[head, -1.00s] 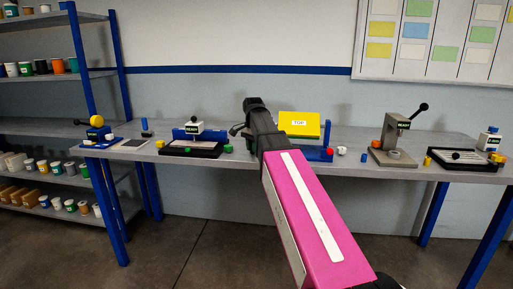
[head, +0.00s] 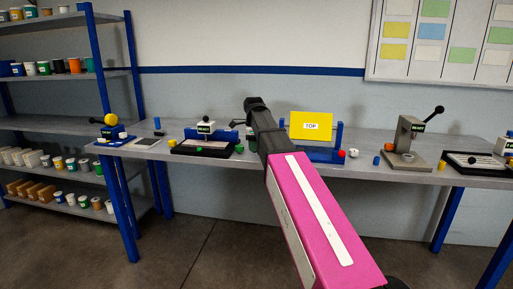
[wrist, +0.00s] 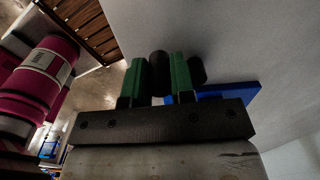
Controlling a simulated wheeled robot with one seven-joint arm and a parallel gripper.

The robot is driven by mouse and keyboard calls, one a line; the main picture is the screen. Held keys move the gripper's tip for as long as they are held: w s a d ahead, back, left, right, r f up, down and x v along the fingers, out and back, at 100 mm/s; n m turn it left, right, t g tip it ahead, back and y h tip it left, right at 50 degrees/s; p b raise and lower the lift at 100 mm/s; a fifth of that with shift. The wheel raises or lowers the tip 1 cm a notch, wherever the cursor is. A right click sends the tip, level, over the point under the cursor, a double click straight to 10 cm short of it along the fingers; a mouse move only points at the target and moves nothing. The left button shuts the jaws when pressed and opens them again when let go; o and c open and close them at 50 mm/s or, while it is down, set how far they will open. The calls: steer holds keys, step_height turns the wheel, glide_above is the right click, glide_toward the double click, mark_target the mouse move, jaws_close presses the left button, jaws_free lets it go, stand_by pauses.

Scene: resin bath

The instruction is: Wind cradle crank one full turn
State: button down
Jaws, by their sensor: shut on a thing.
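The cradle holds a yellow panel (head: 311,126) with a "TOP" label, facing the front and nearly upright. Its blue frame (head: 338,140) stands on the bench, with a red knob at the lower right. In the wrist view, my gripper (wrist: 158,78) has green fingers closed on a black crank handle (wrist: 158,66), with a blue part (wrist: 226,91) of the stand behind. In the head view my magenta arm covers the cradle's left side, so the crank and fingertips are mostly hidden there.
On the bench (head: 370,168), a black tray station (head: 203,148) stands left of the cradle. A grey lever press (head: 407,145) and another black tray (head: 474,164) stand to the right. Shelves of jars (head: 60,67) fill the left. The floor in front is clear.

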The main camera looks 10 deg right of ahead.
steer(key=w+m, duration=0.1)
steer(key=m, duration=0.2)
steer(key=shift+w+a+m, duration=0.3)
steer(key=shift+w+a, duration=0.05)
steer(key=shift+w, duration=0.05)
steer(key=w+m, duration=0.1)
steer(key=m, duration=0.1)
steer(key=shift+w+m, duration=0.15)
steer(key=shift+m, duration=0.25)
steer(key=w+m, duration=0.1)
steer(key=m, duration=0.2)
steer(key=shift+w+d, duration=0.1)
steer(key=shift+w, duration=0.1)
steer(key=shift+w+d+m, duration=0.25)
steer(key=shift+w+m, duration=0.2)
steer(key=shift+m, duration=0.75)
steer(key=c, duration=1)
jaws_free()
steer(key=shift+o, duration=0.2)
